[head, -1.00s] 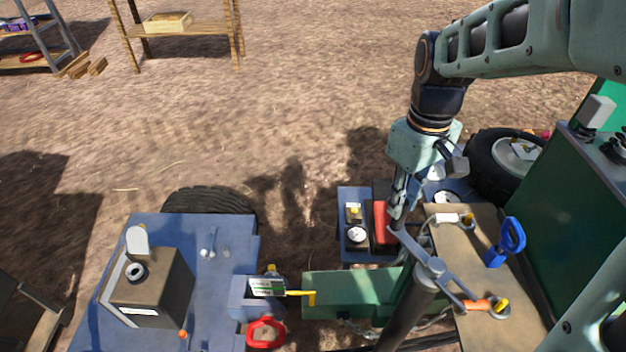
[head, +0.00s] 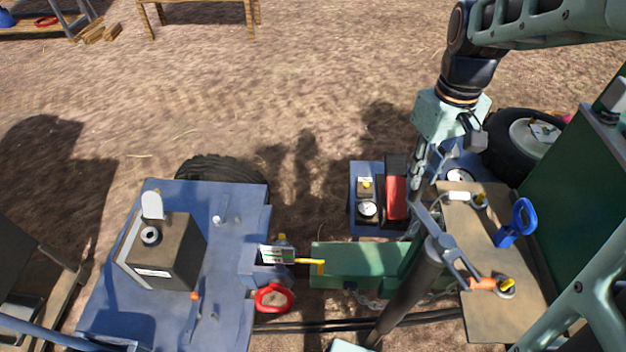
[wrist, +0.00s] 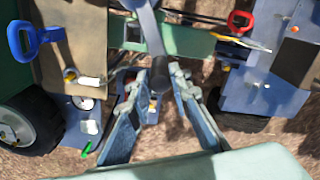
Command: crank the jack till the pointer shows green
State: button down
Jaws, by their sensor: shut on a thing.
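The jack (head: 401,301) is a dark post beside the green beam (head: 365,259), with a grey crank bar (head: 453,257) across its top. My gripper (head: 417,193) reaches down to the bar's far end. In the wrist view, my gripper (wrist: 158,73) is shut on the dark crank knob (wrist: 160,76), its fingertips on either side. A yellow pointer (head: 311,261) extends left from the green beam to a small plate (head: 276,254) with white and green areas on the blue hitch. The exact mark it shows is too small to read.
The blue trailer deck (head: 228,250) carries a brown box (head: 172,255). A red handle (head: 273,298) is below the plate. A gauge box (head: 367,209) is left of my gripper. A brown board (head: 500,318) with a blue handle (head: 516,222) is on the right. Open dirt lies beyond.

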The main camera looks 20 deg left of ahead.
jog(key=shift+w+d+m, duration=0.55)
jog(key=shift+d+m, duration=0.2)
jog(key=shift+m, duration=0.05)
jog(key=shift+w+d+f+m+p, duration=0.1)
jog(key=shift+w+d+m+p, duration=0.25)
jog(key=shift+d+m, duration=0.4)
jog(key=shift+d, duration=0.1)
jog(key=shift+w+d+f+m, duration=0.1)
jog(key=shift+w+d+m, duration=0.05)
jog(key=shift+d+m, duration=0.6)
jog(key=shift+w+d+m+p, duration=0.1)
jog(key=shift+d+m+p, duration=0.4)
jog(key=shift+m, duration=0.4)
